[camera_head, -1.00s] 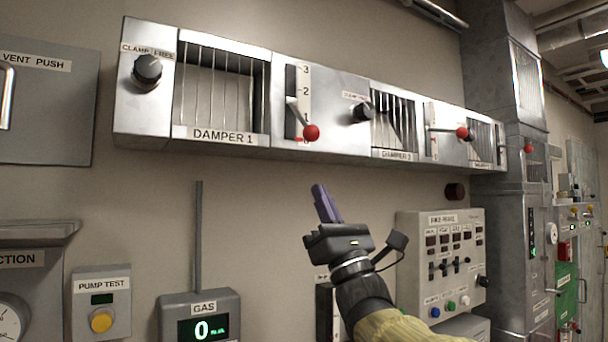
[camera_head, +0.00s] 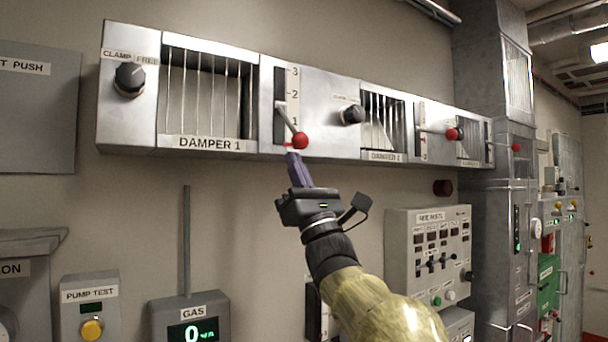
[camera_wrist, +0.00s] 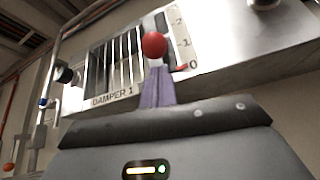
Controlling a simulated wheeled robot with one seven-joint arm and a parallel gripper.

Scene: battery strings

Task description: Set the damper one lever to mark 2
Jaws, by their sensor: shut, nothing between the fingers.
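The damper one lever has a red ball knob (camera_head: 300,140) on a short metal arm. It sits low in its slot beside a scale plate (camera_head: 293,95) marked up to 3, with the knob below the 1 mark. The DAMPER 1 label (camera_head: 211,143) is to its left, under a barred window. My gripper (camera_head: 293,158) is shut and empty, its purple fingers pointing up just below the knob. In the wrist view, the knob (camera_wrist: 154,45) shows directly beyond the fingertips (camera_wrist: 156,72). I cannot tell whether they touch.
The black CLAMP/FREE dial (camera_head: 130,79) is left of the window. Damper 2's knob (camera_head: 452,134) stands to the right on the same housing. A switch panel (camera_head: 430,255) and a gas meter (camera_head: 190,318) are below.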

